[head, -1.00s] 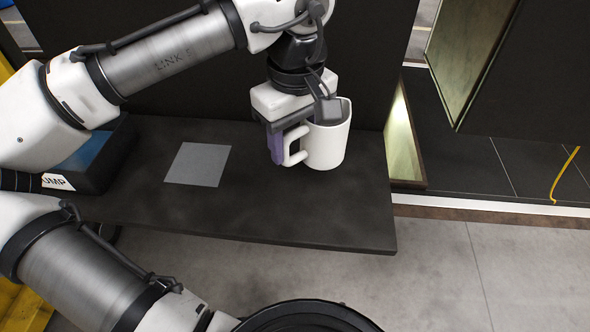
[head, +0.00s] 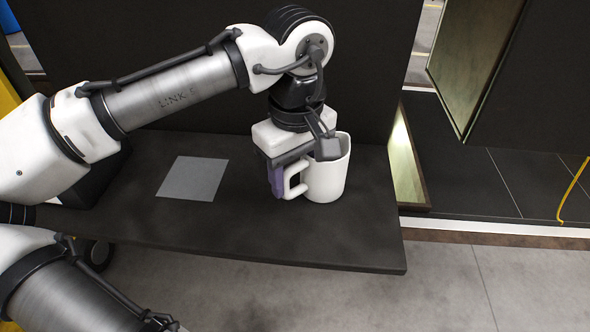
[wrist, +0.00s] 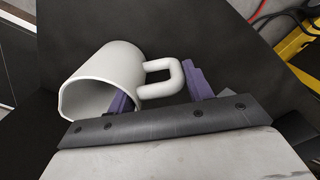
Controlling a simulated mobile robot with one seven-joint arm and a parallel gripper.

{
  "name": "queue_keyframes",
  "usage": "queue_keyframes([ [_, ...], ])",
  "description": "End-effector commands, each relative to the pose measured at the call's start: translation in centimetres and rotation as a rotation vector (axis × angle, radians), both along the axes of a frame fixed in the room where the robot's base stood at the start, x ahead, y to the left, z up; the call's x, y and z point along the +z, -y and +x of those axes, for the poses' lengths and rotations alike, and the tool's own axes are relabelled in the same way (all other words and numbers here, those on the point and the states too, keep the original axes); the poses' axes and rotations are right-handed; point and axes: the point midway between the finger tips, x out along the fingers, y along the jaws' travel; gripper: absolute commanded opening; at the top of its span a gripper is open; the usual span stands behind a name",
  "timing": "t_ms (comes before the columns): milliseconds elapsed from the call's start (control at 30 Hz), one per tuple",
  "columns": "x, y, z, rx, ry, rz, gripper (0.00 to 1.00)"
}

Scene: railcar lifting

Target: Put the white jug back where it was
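The white jug (head: 327,178) is upright at or just above the dark table's (head: 330,240) right half; I cannot tell whether its base touches. My gripper (head: 287,172) points down at the jug's left side, at the handle. In the wrist view, my gripper (wrist: 160,95) has its purple fingers on either side of the handle, one by the jug (wrist: 105,75) wall and one by the handle's outer side. The jug's far side is hidden.
A flat grey square (head: 193,179) lies on the table left of the jug. A dark vertical panel stands behind the table. The table's right and front edges are near the jug. A yellow cable (head: 573,190) hangs at the far right.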

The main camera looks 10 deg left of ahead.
Motion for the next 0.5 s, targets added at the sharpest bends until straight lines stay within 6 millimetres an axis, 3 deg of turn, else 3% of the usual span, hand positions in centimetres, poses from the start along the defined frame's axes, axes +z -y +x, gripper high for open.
queue_keyframes([
  [33, -0.01, 0.0, 0.0, 0.0, 0.0, 0.0, 0.56],
  [167, -0.01, 0.0, 0.0, 0.0, 0.0, 0.0, 0.72],
  [500, 0.46, 0.0, 0.0, 0.0, 0.0, 0.0, 0.72],
])
